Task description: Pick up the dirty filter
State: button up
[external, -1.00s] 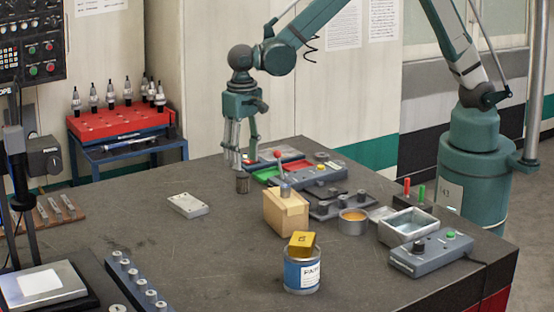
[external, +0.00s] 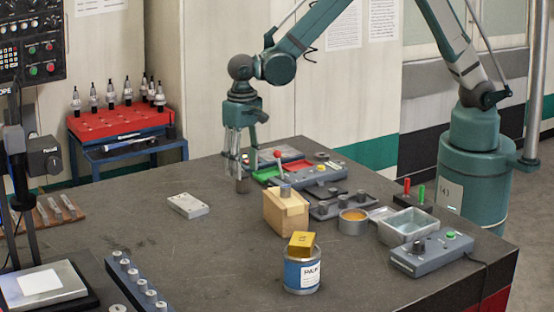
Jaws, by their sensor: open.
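A small dark grey-brown cylinder (external: 243,185), which looks like the dirty filter, stands upright on the dark table. My gripper (external: 241,170) points down over it, with its fingers open around or just above the cylinder's upper part. From this angle I cannot tell whether the fingers touch it. The fingers partly hide its top.
A wooden block (external: 286,214) stands close to the right, with a red-knobbed lever (external: 278,158) behind it. A pale metal plate (external: 188,206) lies to the left. The table between is clear.

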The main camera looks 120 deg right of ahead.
aim_at(244, 174)
jog(key=shift+f+p, duration=0.3)
jog(key=shift+f, duration=2.15)
jog(key=c, duration=1)
jog(key=shift+r, duration=0.1)
jog(key=shift+r+b, duration=0.4)
jog(key=shift+r, duration=4.55)
